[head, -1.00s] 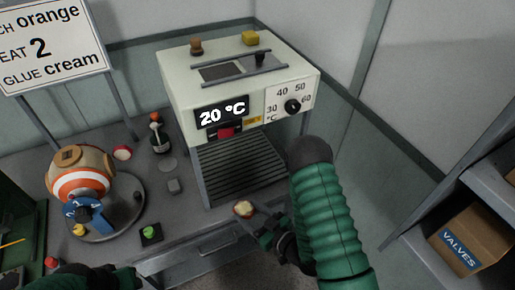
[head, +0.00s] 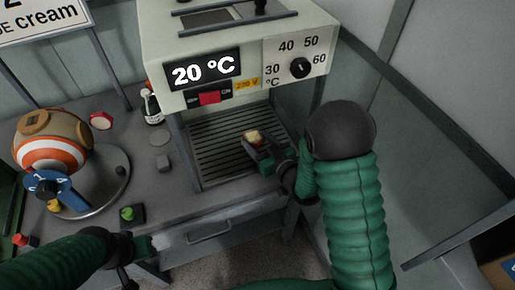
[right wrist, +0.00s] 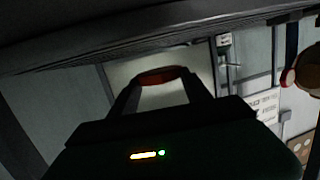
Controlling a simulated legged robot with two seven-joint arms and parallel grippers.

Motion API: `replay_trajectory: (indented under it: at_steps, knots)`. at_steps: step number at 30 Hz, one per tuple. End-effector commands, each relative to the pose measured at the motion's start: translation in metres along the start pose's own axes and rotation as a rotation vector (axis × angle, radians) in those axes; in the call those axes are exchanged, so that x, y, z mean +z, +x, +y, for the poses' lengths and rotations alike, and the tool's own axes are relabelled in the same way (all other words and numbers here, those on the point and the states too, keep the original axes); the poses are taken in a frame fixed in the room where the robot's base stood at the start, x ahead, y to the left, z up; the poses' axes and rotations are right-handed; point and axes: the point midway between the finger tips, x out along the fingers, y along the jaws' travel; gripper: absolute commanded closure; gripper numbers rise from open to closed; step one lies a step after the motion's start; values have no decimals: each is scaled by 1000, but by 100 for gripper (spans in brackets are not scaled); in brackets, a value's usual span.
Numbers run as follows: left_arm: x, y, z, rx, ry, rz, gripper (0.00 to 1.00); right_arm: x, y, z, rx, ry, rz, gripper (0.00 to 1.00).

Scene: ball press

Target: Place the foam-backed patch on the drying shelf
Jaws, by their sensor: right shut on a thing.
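The foam-backed patch (head: 254,136), a small piece with a cream and brown look, is in my right gripper (head: 258,146). In the right wrist view the patch (right wrist: 160,75) shows as a reddish-brown curved edge between the fingertips. The right gripper is shut on it and is over the right part of the drying shelf (head: 212,142), a grey slatted rack under the heater box. I cannot tell whether the patch touches the slats. My left gripper (head: 142,248) is near the table's front edge, away from the shelf; its jaw opening is unclear.
The cream heater box (head: 180,97) reads 20 °C and stands on posts above the shelf. An orange-striped ball (head: 50,155) sits on a round stand at left.

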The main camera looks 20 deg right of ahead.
Motion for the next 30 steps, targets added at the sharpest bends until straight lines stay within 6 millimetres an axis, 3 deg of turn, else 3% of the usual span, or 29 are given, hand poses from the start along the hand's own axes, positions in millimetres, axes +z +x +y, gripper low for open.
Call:
replay_trajectory:
  at_steps: [4,6,9,17,18,23,30]
  knots:
    - [0,-1,0,0,-1,-1,64,-2,17,9,0,-3,0,88]
    - [1,5,0,0,-1,-1,64,18,19,8,-2,0,-6,88]
    - [2,7,0,0,-1,-1,64,32,22,9,-2,0,-3,88]
    - [2,7,0,0,-1,-1,64,33,22,10,-1,0,0,88]
    - [2,7,0,0,-1,-1,64,34,22,10,-1,-1,0,43]
    - [2,7,0,0,0,-1,64,34,22,9,-1,0,0,22]
    - [2,6,0,0,-1,-1,64,33,22,9,-1,0,0,21]
